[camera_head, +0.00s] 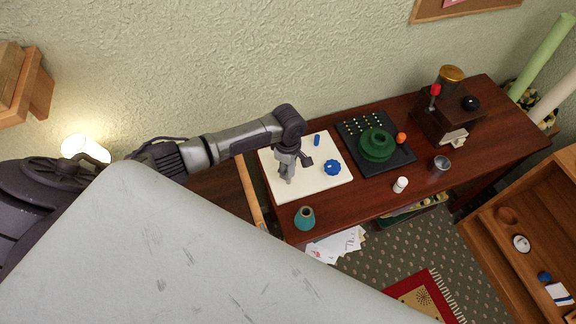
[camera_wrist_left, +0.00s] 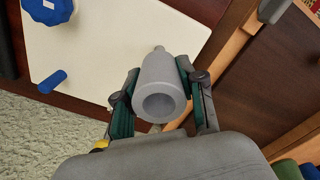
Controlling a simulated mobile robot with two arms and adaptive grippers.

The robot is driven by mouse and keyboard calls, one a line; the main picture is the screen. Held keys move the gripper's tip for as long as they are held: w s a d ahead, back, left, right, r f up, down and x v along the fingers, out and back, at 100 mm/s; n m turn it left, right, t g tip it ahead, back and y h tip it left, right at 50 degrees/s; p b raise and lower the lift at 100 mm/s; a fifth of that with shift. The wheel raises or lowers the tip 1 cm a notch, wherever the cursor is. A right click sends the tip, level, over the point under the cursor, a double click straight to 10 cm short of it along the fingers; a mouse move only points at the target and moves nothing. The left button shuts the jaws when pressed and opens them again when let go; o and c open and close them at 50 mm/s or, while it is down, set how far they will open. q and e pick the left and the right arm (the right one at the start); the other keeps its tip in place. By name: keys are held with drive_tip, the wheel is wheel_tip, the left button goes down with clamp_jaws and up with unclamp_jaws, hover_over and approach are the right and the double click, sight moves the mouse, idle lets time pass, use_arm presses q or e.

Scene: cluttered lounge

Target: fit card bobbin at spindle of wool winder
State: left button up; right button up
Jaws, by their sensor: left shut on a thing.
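My left gripper (camera_head: 287,177) points down over the white board (camera_head: 325,182) on the brown table. In the left wrist view its two fingers (camera_wrist_left: 162,100) are shut on a grey, slightly tapered hollow piece (camera_wrist_left: 160,85), which I take to be the card bobbin. Its round open end faces the camera. A small grey tip (camera_wrist_left: 160,49) shows past its far end; I cannot tell whether this is the spindle or part of the piece. The board carries a blue lobed knob (camera_head: 332,167) and a blue peg (camera_head: 317,140). My right gripper is not in view.
A teal cone (camera_head: 305,218) stands near the front edge. To the right are a black board (camera_head: 402,158) with a green round piece (camera_head: 376,146), an orange ball (camera_head: 401,138), a white bottle (camera_head: 400,185), a metal cup (camera_head: 440,165) and a brown grinder-like box (camera_head: 447,118).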

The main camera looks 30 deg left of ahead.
use_arm(q)
drive_tip(key=shift+f+b, duration=1.45)
drive_tip(key=shift+f, duration=1.55)
drive_tip(key=o, duration=1)
wheel_tip(320, 180, up, 12)
drive_tip(key=shift+r, duration=0.1)
